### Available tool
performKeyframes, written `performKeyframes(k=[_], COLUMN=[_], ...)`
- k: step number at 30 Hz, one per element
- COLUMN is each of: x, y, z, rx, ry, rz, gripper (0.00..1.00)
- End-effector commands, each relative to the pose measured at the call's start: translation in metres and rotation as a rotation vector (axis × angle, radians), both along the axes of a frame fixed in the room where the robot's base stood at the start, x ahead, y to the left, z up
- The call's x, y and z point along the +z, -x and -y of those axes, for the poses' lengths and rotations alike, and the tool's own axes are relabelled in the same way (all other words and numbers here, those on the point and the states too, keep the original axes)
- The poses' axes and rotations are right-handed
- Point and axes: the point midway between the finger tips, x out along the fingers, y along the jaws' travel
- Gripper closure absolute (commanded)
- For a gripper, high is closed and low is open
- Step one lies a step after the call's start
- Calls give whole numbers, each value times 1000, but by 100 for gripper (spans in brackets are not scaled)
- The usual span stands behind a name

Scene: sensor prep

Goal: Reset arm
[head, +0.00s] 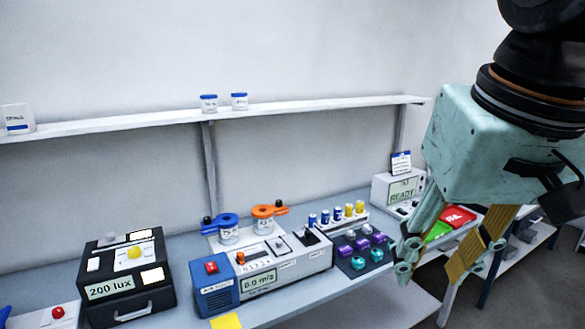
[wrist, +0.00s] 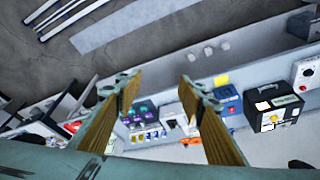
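My gripper (head: 438,262) hangs at the right of the head view, in front of the right end of the bench. Its mint-green body is at the top with the fingers pointing down. In the wrist view my gripper (wrist: 158,92) shows two fingers with wood-coloured pads spread wide apart. Nothing is between them. The fingers appear in the air, apart from the bench and the devices on it. The fingers hide part of the bench's right end in the head view.
The bench (head: 300,300) carries a black 200 lux box (head: 128,275), a blue-grey airflow device (head: 262,272), a purple-and-teal sample tray (head: 362,250) and a READY instrument (head: 398,190). Red (head: 457,216) and green (head: 438,231) trays lie near my fingers. A shelf (head: 310,107) runs along the wall.

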Motion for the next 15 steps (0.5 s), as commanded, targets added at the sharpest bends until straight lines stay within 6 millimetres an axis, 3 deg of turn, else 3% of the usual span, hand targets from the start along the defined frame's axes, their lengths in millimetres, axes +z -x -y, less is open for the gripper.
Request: performKeyframes(k=[9, 15], x=[-42, -61], y=[60, 84], z=[16, 20], rx=[25, 37], ry=[19, 27], rz=[9, 12], gripper=[64, 64])
